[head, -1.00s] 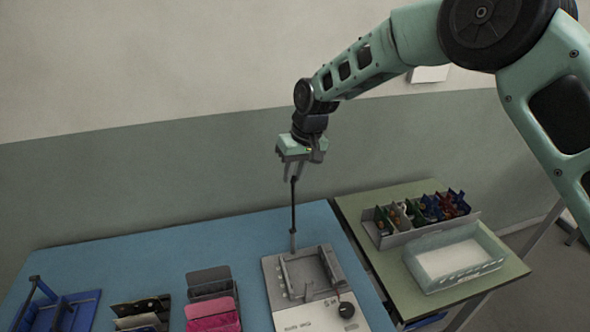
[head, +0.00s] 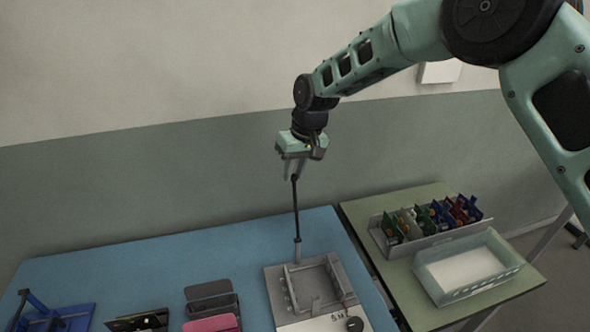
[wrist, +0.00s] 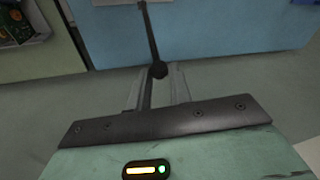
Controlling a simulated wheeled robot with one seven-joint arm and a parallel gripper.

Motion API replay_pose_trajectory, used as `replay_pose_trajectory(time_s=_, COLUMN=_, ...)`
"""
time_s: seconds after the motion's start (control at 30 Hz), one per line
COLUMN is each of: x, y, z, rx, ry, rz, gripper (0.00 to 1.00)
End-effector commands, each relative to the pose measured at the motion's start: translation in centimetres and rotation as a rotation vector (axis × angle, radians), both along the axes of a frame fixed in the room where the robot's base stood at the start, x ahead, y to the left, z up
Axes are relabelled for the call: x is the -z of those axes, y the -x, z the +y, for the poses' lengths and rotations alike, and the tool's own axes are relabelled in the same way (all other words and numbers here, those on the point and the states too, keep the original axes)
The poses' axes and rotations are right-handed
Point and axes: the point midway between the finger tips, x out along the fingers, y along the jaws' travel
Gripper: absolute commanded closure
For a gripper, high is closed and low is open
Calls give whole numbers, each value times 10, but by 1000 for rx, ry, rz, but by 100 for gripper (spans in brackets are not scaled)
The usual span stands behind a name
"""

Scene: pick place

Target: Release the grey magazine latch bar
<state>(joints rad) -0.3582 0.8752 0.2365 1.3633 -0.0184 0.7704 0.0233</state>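A thin dark bar with a black ball at its top (head: 296,208) stands nearly upright, with a grey sleeve at its foot, at the back edge of a grey fixture (head: 276,287). I take it to be the latch bar. My gripper (head: 293,172) is above it, pointing down. Its two fingers look spread, with the ball at or just below their tips. In the wrist view, my gripper (wrist: 160,80) shows a finger on each side of the black ball (wrist: 159,71). Whether either finger touches the ball is hard to tell.
Left of the fixture on the blue table (head: 150,262) stand grey and pink holders (head: 211,298), a dark holder (head: 140,320) and a blue rack (head: 62,318). On the green table at right are a bin of coloured boards (head: 425,222) and a clear-walled tray (head: 466,270).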

Motion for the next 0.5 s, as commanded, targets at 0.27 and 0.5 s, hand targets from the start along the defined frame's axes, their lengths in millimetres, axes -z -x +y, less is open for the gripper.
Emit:
replay_pose_trajectory(time_s=0.27, x=-2, y=-6, z=-1, rx=5, ry=-6, rz=-16, gripper=57)
replay_pose_trajectory(time_s=0.5, x=-11, y=-5, z=-2, rx=5, ry=-6, rz=-16, gripper=57)
